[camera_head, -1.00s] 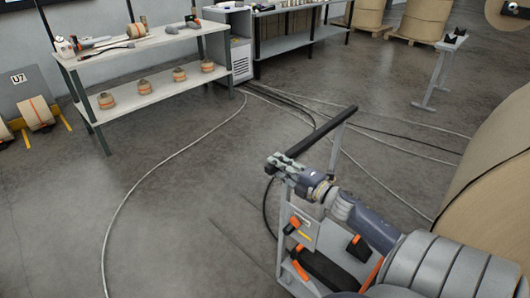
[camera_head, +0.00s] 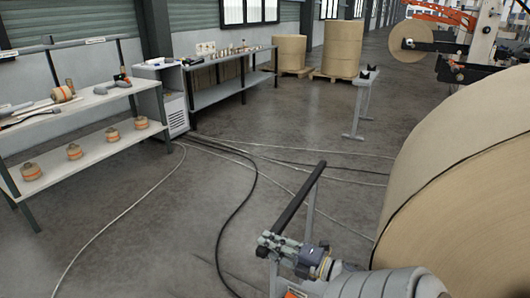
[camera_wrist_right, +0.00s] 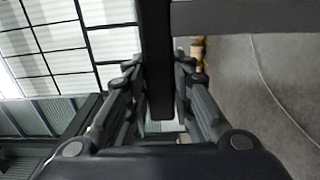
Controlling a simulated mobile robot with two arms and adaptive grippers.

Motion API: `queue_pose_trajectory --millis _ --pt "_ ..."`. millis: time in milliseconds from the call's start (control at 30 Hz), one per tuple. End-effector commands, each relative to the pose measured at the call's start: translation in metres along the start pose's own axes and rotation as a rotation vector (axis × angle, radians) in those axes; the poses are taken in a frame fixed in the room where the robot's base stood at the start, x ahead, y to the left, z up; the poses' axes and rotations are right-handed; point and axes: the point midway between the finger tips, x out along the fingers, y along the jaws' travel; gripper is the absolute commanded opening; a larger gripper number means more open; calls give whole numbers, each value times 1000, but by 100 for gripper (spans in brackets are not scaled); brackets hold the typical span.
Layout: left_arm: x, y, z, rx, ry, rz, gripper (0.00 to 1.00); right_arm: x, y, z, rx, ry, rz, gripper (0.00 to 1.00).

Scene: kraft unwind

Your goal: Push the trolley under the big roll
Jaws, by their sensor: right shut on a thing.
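The trolley's black push bar (camera_head: 300,195) rises from its grey upright (camera_head: 309,212) at the lower middle of the head view. Only the top of the trolley shows; its lower part is cut off by the frame edge and hidden by my arm. My right gripper (camera_head: 276,243) is shut on the near end of the bar. In the right wrist view the black bar (camera_wrist_right: 155,60) runs between the two fingers. The big brown roll (camera_head: 470,170) fills the right side of the head view, to the right of the trolley. My left gripper is not in view.
Cables (camera_head: 228,215) lie across the floor left of and beyond the trolley. A shelf bench (camera_head: 90,150) with small rolls stands at left, a second bench (camera_head: 230,70) behind it. A small grey stand (camera_head: 362,100) and pallet rolls (camera_head: 342,48) are farther back. Open floor lies between.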

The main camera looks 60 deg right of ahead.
Motion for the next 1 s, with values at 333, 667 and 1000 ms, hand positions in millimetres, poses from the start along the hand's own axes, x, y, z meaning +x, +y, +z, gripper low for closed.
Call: queue_pose_trajectory --millis 333,667,1000 --pt "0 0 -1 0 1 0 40 1 2 3 -7 -4 3 31" --pt "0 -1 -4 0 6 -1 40 0 1 1 -3 -1 2 42" --pt "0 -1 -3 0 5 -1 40 1 41 0 -7 4 5 42"
